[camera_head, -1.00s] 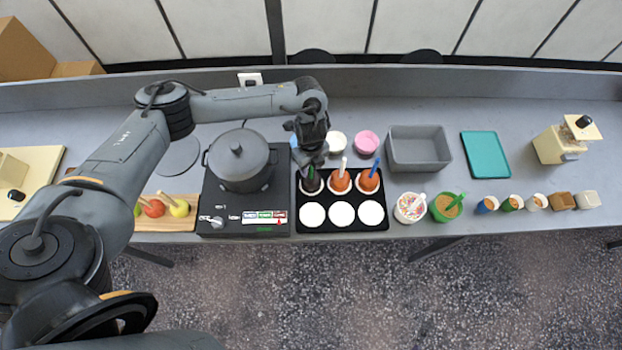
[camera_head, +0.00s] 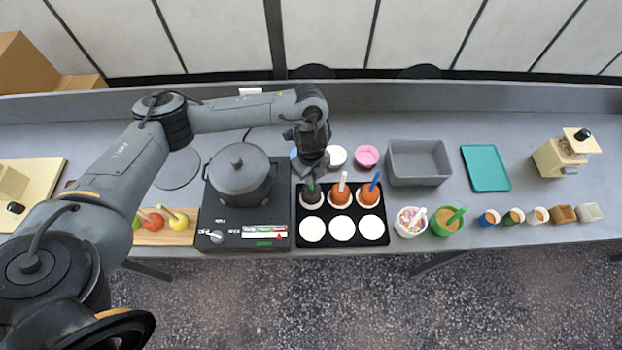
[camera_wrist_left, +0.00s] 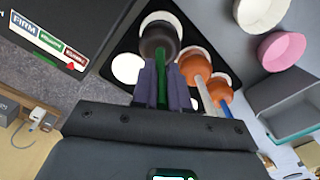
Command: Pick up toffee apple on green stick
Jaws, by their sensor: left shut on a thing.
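The toffee apple on the green stick is dark brown (camera_head: 312,197) and sits in the back left place of the black tray (camera_head: 378,236). In the left wrist view this dark apple (camera_wrist_left: 158,38) rests over a white paper round, and its green stick (camera_wrist_left: 161,75) stands between my fingers. My left gripper (camera_head: 312,178) is above the apple; in the left wrist view the gripper (camera_wrist_left: 163,85) is shut on the green stick. Two orange-brown apples, with a white stick (camera_head: 342,182) and a blue stick (camera_head: 374,182), sit beside it in the tray. My right gripper is not in view.
A hob with a lidded pot (camera_head: 238,172) stands left of the tray. A grey bin (camera_head: 418,160), pink cup (camera_head: 366,156), sprinkle tub (camera_head: 410,222) and green tub (camera_head: 447,221) are right. A teal board (camera_head: 485,168) lies further right.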

